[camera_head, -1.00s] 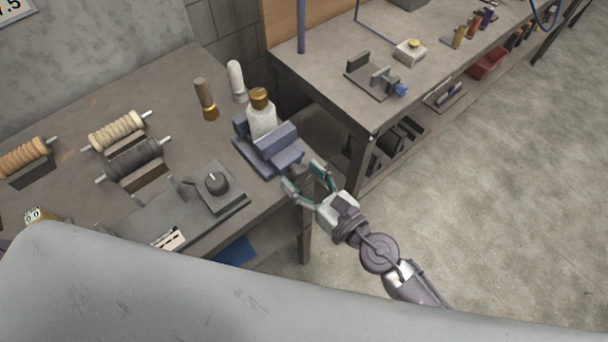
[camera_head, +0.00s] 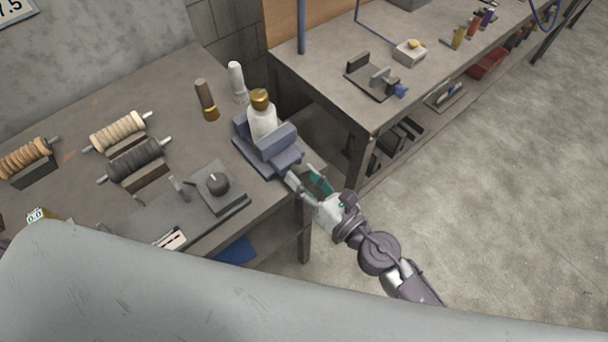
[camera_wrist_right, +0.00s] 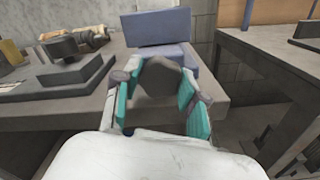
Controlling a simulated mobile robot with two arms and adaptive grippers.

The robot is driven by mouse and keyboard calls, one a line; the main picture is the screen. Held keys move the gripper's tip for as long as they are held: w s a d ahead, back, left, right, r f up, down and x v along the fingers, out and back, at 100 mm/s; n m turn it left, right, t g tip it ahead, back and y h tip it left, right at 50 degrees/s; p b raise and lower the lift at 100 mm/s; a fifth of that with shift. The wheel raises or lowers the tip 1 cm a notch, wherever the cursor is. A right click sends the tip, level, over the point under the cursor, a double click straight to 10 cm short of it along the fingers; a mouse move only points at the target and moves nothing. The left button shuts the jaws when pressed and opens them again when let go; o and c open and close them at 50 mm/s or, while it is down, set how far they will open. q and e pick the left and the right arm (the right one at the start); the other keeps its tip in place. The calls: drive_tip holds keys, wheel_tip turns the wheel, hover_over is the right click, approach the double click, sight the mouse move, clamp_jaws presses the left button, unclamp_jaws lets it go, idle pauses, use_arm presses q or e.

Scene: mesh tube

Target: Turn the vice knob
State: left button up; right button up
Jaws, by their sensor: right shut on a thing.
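The blue-grey vice (camera_head: 268,148) stands at the right corner of the left workbench, with a white bottle with a gold-brown cap (camera_head: 263,118) between its jaws. My right gripper (camera_head: 303,176) is at the vice's front end, over the bench edge. In the right wrist view the vice (camera_wrist_right: 160,40) is straight ahead and its dark grey knob (camera_wrist_right: 158,78) sits between the teal finger pads of the gripper (camera_wrist_right: 157,98), which is shut on it. In the head view the fingers hide the knob. My left gripper is not in view.
The left bench (camera_head: 110,95) also holds several thread spools (camera_head: 118,132), a dark block with a round knob (camera_head: 218,185) and small bottles. A second bench (camera_head: 325,80) with another vice (camera_head: 372,78) stands to the right. The floor (camera_head: 480,180) at right is clear.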

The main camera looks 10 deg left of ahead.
drive_tip(key=shift+m+p, duration=0.35)
drive_tip(key=shift+m, duration=1.45)
drive_tip(key=o, duration=1.1)
drive_tip(key=shift+o, duration=0.2)
drive_tip(key=shift+f, duration=0.1)
